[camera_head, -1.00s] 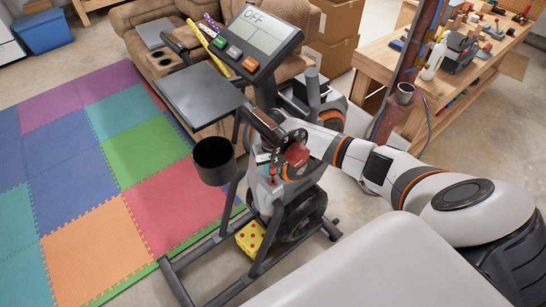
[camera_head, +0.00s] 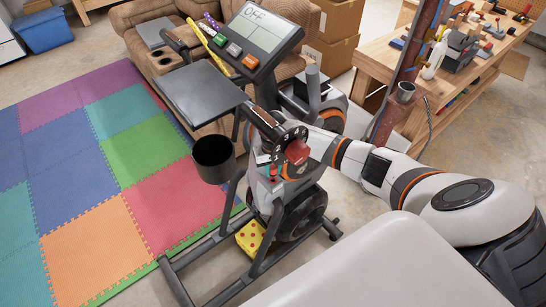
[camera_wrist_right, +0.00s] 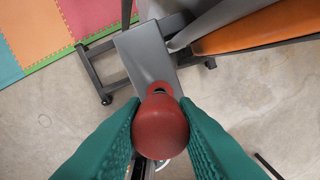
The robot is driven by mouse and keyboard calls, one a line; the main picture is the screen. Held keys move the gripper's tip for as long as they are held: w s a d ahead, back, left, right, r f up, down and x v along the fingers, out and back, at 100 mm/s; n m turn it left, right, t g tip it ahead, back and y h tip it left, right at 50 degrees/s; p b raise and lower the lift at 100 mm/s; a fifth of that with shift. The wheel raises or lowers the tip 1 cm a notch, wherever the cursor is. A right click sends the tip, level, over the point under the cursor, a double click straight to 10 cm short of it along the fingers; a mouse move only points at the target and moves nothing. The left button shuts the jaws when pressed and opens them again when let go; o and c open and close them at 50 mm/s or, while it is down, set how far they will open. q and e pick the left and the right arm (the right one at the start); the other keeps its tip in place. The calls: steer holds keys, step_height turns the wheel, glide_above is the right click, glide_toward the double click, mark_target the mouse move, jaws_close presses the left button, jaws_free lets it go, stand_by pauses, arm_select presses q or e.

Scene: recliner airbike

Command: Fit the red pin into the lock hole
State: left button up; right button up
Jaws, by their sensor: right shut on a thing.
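The red pin's rounded head (camera_wrist_right: 160,125) sits between the teal fingers of my right gripper (camera_wrist_right: 161,138) in the right wrist view. The fingers are shut on it from both sides. My right gripper is mostly hidden there. I cannot make out the lock hole or whether the pin's shaft is in it. My left gripper is not in view.
The bike's console (camera_head: 258,38), grey tray (camera_head: 201,92) and black cup holder (camera_head: 214,158) stand close to the pin. A workbench (camera_head: 440,95) is at the right, a brown recliner (camera_head: 150,25) behind, foam mats (camera_head: 90,235) at the left.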

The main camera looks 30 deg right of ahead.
mark_target(273, 174)
steer(key=shift+f+b, duration=0.9)
steer(key=shift+f, duration=0.75)
steer(key=o, duration=1.1)
steer(key=shift+r, duration=0.1)
step_height(273, 174, up, 12)
steer(key=shift+f+b, duration=0.1)
steer(key=shift+b, duration=0.6)
